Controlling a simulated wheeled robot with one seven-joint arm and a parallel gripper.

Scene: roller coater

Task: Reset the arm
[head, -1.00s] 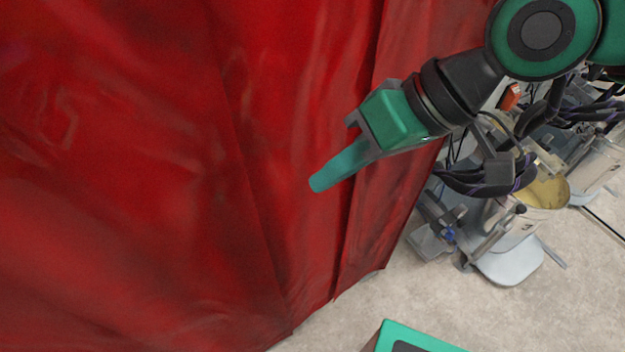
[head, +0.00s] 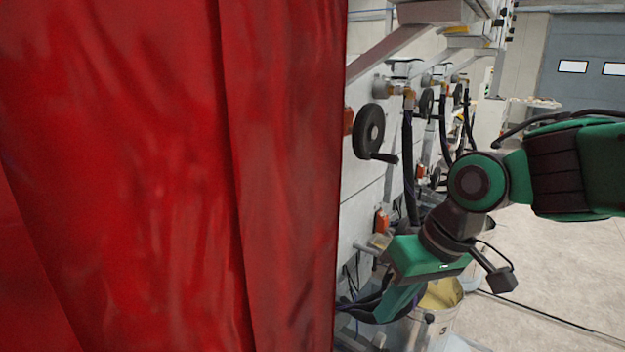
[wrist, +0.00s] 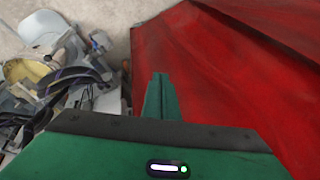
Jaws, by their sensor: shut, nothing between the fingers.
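My gripper (head: 392,306) is at the lower right in the head view, with its green fingers pointing down and left. It is shut and holds nothing. In the wrist view the fingers (wrist: 161,97) show as one narrow green shape in the middle. My arm comes in from the right edge of the head view and bends down at the elbow. A red curtain (head: 170,170) fills the left half of the head view. It also fills the right side of the wrist view (wrist: 230,90). The gripper is right of the curtain's edge; the gap is hard to judge.
Behind the gripper stands a pale machine (head: 370,205) with a black handwheel (head: 369,131), hoses and pipes. A bucket (head: 441,294) with yellowish contents sits below. Open concrete floor (head: 540,270) lies at the right, with a cable across it. A grey door (head: 585,75) is far back.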

